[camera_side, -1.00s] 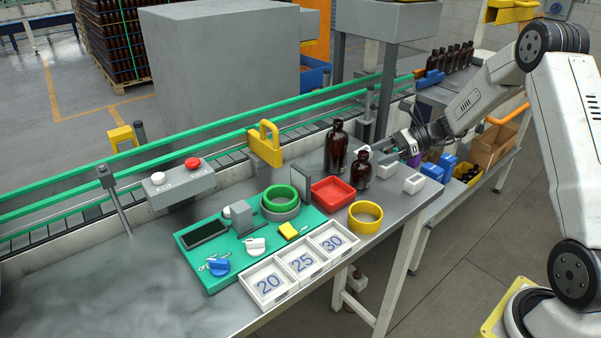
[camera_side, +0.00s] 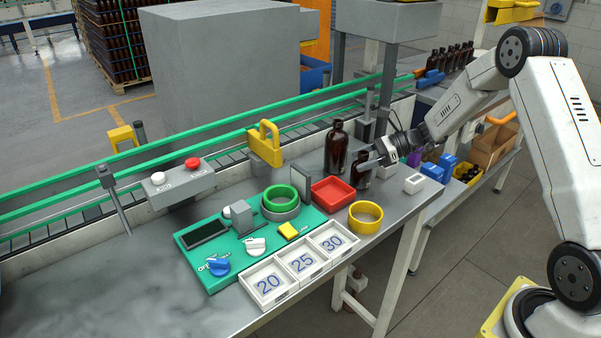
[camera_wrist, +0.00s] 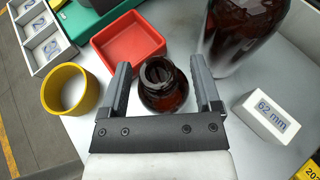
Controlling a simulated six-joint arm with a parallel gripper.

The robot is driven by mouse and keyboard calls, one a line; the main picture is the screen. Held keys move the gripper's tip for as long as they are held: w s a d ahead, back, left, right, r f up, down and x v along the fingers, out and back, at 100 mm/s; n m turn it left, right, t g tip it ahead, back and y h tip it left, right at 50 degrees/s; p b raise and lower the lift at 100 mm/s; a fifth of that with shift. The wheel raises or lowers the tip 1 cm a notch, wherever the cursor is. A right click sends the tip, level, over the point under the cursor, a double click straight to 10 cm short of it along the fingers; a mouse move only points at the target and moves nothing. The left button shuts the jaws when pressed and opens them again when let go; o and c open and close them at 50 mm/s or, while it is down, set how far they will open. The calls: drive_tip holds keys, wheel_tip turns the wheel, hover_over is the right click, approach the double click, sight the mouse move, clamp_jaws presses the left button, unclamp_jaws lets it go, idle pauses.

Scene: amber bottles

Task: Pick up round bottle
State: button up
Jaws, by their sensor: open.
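The small round amber bottle (camera_side: 361,172) stands upright on the metal table, open at the top. In the wrist view the small round bottle (camera_wrist: 163,86) lies between the two fingers, with a gap on each side. My gripper (camera_wrist: 162,88) is open around it. In the side view my gripper (camera_side: 372,158) reaches in from the right and hides part of the small bottle's upper body. A taller amber bottle (camera_side: 336,150) stands upright just left of it; it also shows in the wrist view (camera_wrist: 238,38), beyond the right finger.
A red tray (camera_side: 333,192) and a yellow ring (camera_side: 365,217) are close by. A white block marked 62 mm (camera_wrist: 266,117) sits to the right in the wrist view. A green board (camera_side: 215,262) with white numbered boxes (camera_side: 302,262) is farther left. The conveyor rail (camera_side: 230,137) runs behind.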

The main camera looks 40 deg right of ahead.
sight(364, 152)
clamp_jaws()
drive_tip(key=shift+r, duration=0.1)
idle(0.3)
drive_tip(key=shift+r, duration=0.55)
wheel_tip(364, 152, up, 2)
drive_tip(key=s+a+r, duration=0.2)
drive_tip(key=s+r, duration=0.7)
drive_tip(key=s, duration=0.4)
drive_tip(key=shift+s+a+r, duration=0.35)
drive_tip(key=shift+s+r, duration=0.05)
